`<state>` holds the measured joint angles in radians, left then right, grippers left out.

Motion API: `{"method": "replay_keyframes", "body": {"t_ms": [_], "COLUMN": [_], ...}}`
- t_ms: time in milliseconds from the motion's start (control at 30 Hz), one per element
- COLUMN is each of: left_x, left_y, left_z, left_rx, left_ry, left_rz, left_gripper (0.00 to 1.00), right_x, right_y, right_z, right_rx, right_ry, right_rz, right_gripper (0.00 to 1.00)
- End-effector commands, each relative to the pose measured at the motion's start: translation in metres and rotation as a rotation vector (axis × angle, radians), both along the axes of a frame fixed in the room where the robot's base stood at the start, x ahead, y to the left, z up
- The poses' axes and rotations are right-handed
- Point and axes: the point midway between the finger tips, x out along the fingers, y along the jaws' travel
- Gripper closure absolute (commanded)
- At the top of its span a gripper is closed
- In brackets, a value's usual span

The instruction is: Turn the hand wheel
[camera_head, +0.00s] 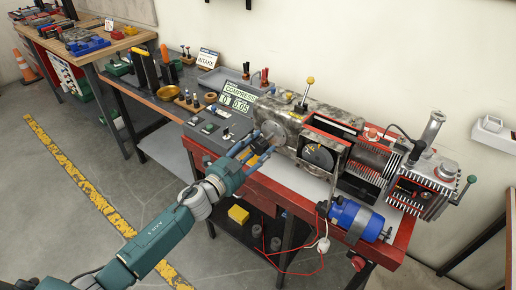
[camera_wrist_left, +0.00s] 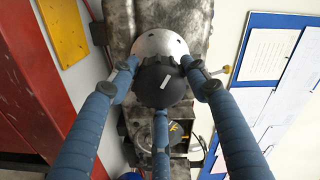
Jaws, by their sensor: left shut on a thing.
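The hand wheel (camera_wrist_left: 162,88) shows in the left wrist view as a dark round knob with a white mark on its face. It sits in front of a pale round metal disc (camera_wrist_left: 160,44) on the grey machine housing. My left gripper (camera_wrist_left: 160,76) has its blue fingers around the knob and is shut on it. In the head view my left gripper (camera_head: 254,148) is at the left end of the machine (camera_head: 300,122), and its fingers largely hide the hand wheel. My right gripper is in neither view.
The machine stands on a red bench (camera_head: 263,186). A blue motor (camera_head: 355,218) with red wires is at the bench's front right. A lever with a yellow knob (camera_head: 310,80) rises behind.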

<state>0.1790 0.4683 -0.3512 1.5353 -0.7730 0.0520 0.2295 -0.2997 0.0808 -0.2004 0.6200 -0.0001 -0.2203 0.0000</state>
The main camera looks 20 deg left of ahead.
Motion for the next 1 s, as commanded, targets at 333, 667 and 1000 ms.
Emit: {"method": "replay_keyframes", "body": {"t_ms": [333, 667, 1000], "left_x": [0.000, 0.000, -0.002], "left_y": [-0.005, -0.006, -0.007], "left_z": [0.005, 0.002, -0.001], "left_rx": [0.308, 0.602, 0.865], "left_ry": [-0.125, -0.232, -0.325], "left_rz": [-0.009, -0.010, -0.014], "left_gripper": [0.79, 0.79, 0.79], "right_x": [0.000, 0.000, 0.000], "right_y": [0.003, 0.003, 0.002], "right_z": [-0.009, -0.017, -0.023], "right_rx": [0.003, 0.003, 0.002], "right_ry": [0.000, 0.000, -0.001], "right_rz": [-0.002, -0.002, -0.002], "right_gripper": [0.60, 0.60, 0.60]}}
